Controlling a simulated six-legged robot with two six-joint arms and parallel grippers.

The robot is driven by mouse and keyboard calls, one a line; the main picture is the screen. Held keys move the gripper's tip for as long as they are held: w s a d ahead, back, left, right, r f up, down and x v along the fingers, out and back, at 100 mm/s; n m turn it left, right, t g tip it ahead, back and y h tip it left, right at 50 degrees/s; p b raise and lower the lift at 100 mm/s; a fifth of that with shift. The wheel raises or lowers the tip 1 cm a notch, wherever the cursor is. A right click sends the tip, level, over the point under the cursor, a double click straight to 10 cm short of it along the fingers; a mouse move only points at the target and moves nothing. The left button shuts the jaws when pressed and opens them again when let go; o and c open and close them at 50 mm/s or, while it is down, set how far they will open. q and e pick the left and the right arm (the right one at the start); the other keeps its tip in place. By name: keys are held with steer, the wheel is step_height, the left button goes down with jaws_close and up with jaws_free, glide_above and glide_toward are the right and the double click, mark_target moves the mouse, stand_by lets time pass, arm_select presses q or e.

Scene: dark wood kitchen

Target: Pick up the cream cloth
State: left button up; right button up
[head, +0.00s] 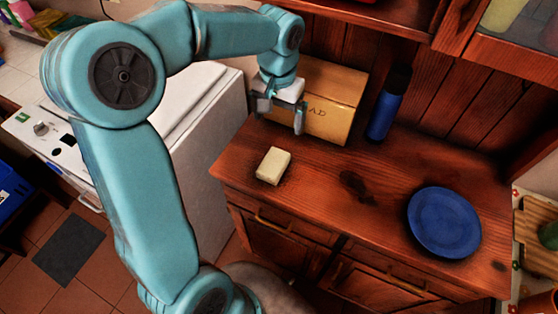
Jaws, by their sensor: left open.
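The cream cloth (273,166) looks like a small folded, block-shaped piece. It lies on the dark wood counter (310,190), near its left end and front edge. My left gripper (277,121) points down behind the cloth, above the counter and in front of the tan box. Its two fingers are apart, with nothing seen between them. The gripper is apart from the cloth and covers part of the box. My right gripper is not in view.
A tan box (343,88) with lettering stands behind the gripper, beside a blue bottle (383,115). A blue plate (444,222) lies at the right. A white appliance (215,135) adjoins the left. Shelves overhang the back. The middle of the counter is clear.

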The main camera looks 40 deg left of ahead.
arm_select(q)
glide_above(276, 158)
step_height(276, 158, down, 9)
steer(key=shift+w+f, duration=0.1)
steer(key=shift+w, duration=0.05)
steer(key=shift+f, duration=0.55)
step_height(276, 158, down, 5)
steer(key=shift+p, duration=0.3)
steer(key=c, duration=1.1)
